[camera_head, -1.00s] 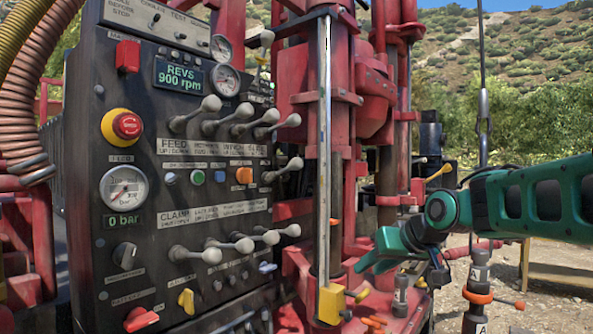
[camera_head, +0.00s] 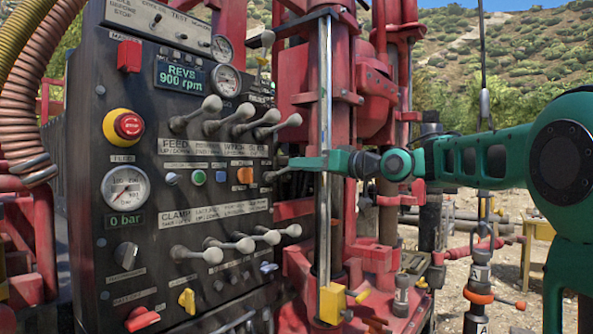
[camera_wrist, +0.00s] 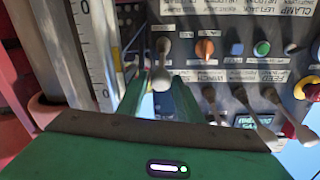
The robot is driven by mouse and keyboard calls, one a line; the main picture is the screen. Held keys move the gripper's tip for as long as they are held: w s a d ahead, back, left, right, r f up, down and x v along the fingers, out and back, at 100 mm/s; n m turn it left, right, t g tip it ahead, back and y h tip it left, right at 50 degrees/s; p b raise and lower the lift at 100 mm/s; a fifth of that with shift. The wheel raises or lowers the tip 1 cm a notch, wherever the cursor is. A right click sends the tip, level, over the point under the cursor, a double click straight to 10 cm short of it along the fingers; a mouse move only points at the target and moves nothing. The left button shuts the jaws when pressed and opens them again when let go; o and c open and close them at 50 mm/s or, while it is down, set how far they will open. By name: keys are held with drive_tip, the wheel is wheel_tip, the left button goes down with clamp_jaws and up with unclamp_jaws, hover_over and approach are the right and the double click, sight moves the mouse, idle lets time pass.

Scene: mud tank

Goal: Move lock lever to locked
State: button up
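A single grey lever with a rounded knob sits right of the orange knob (camera_head: 244,175) on the dark control panel (camera_head: 90,225). I cannot read a label naming it the lock lever. My green gripper (camera_head: 292,164) reaches in from the right and partly hides this lever (camera_head: 271,176) in the head view. In the wrist view, the lever's knob (camera_wrist: 162,79) lies between the two fingers of my gripper (camera_wrist: 161,82). The fingers look apart, with gaps beside the knob. Contact with the knob cannot be made out.
Several levers stand above (camera_head: 240,114) and below (camera_head: 232,244) on the panel. A red emergency button (camera_head: 129,125) and gauges are at left. A vertical steel rod (camera_head: 324,230) and red mast (camera_head: 375,95) stand close to my gripper. Open ground lies at right.

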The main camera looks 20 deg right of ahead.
sight(284, 170)
drive_tip(key=shift+x, duration=1.85)
drive_tip(key=shift+c, duration=0.5)
